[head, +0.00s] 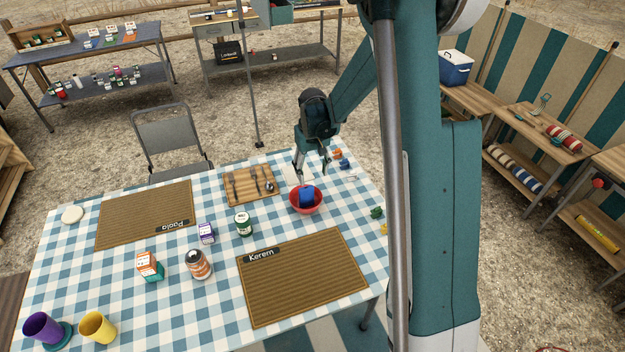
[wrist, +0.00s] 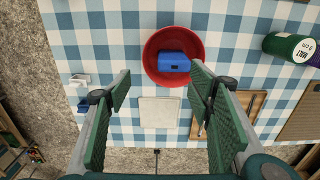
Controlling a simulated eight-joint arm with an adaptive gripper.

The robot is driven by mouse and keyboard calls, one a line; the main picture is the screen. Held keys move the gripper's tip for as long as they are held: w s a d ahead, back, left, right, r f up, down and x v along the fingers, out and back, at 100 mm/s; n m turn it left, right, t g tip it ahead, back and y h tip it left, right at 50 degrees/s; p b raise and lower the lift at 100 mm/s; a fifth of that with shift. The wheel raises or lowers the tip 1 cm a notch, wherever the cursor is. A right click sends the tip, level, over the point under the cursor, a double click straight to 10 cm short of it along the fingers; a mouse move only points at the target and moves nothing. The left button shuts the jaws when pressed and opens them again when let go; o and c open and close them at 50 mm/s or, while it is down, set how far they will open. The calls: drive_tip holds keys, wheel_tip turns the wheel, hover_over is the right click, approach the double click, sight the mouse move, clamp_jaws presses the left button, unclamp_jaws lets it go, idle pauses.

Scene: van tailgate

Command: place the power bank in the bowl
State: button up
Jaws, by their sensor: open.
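A blue power bank (wrist: 172,62) lies inside the red bowl (wrist: 148,72), resting against its inside. In the head view the power bank (head: 306,196) shows within the bowl (head: 306,211) on the checked tablecloth. My gripper (head: 312,172) is above the table on the far side of the bowl. In the wrist view my gripper (wrist: 158,88) has its fingers wide apart with nothing between them. It is open and apart from the power bank.
A wooden tray with cutlery (head: 250,185) is left of the bowl. A green-and-white jar (head: 243,224) stands nearby. A white square (wrist: 160,112) lies beside the bowl. Small orange and blue items (head: 341,158) lie at the far edge. The Kerem placemat (head: 305,280) is clear.

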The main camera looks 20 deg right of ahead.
drive_tip(key=shift+r, duration=2.05)
drive_tip(key=s+a+r+t, duration=0.2)
drive_tip(key=s+a+r, duration=0.1)
drive_tip(key=s+r, duration=0.6)
drive_tip(key=s+a+r+t, duration=0.1)
drive_tip(key=s+a+r, duration=0.1)
drive_tip(key=s+r, duration=0.65)
drive_tip(key=s+a+r+t, duration=0.2)
drive_tip(key=s, duration=0.7)
drive_tip(key=s+a+r+t, duration=0.2)
drive_tip(key=s, duration=0.6)
drive_tip(key=shift+s+r, duration=0.25)
drive_tip(key=shift+s, duration=0.1)
